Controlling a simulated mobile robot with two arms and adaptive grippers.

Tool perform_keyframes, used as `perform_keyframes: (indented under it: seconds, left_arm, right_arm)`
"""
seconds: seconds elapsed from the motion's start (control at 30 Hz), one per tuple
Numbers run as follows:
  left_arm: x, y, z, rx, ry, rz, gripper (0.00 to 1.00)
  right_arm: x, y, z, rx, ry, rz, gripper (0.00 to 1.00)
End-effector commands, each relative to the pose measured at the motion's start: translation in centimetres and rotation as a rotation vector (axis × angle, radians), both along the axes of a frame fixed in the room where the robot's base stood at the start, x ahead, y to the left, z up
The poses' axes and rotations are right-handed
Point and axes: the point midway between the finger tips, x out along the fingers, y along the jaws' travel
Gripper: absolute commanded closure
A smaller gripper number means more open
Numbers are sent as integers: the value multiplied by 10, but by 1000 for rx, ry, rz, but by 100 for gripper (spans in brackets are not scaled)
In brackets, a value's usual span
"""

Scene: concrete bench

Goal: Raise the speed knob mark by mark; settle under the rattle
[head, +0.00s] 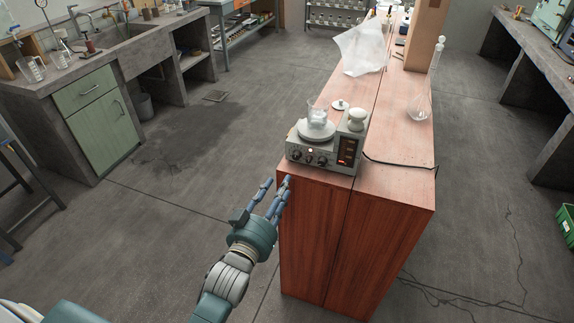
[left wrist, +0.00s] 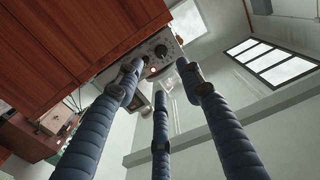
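The stirrer (head: 325,153) stands on the near end of the reddish wooden bench, with several dark knobs on its front. Which of them is the speed knob (head: 322,161) I cannot tell for sure. A small red display glows at the right of its front. A glass beaker (head: 317,115) stands on its round white plate (head: 316,130). My left gripper (head: 277,183) is in front of and below the stirrer, near the bench's edge, with its fingers spread and empty. In the left wrist view, the fingers (left wrist: 158,73) point up at the stirrer's knobbed front (left wrist: 156,52), apart from it. My right gripper is not in view.
A white lidded pot (head: 357,119) is at the stirrer's right rear. A black cable (head: 400,164) runs to the right across the wooden bench (head: 393,185). The floor left of the bench is clear.

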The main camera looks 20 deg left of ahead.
Motion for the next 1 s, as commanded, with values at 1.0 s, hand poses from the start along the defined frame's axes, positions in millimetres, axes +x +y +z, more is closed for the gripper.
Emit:
perform_keyframes:
  seconds: [1.0]
  left_arm:
    - [107,-4,4,0,-7,0,62]
  right_arm:
    - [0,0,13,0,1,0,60]
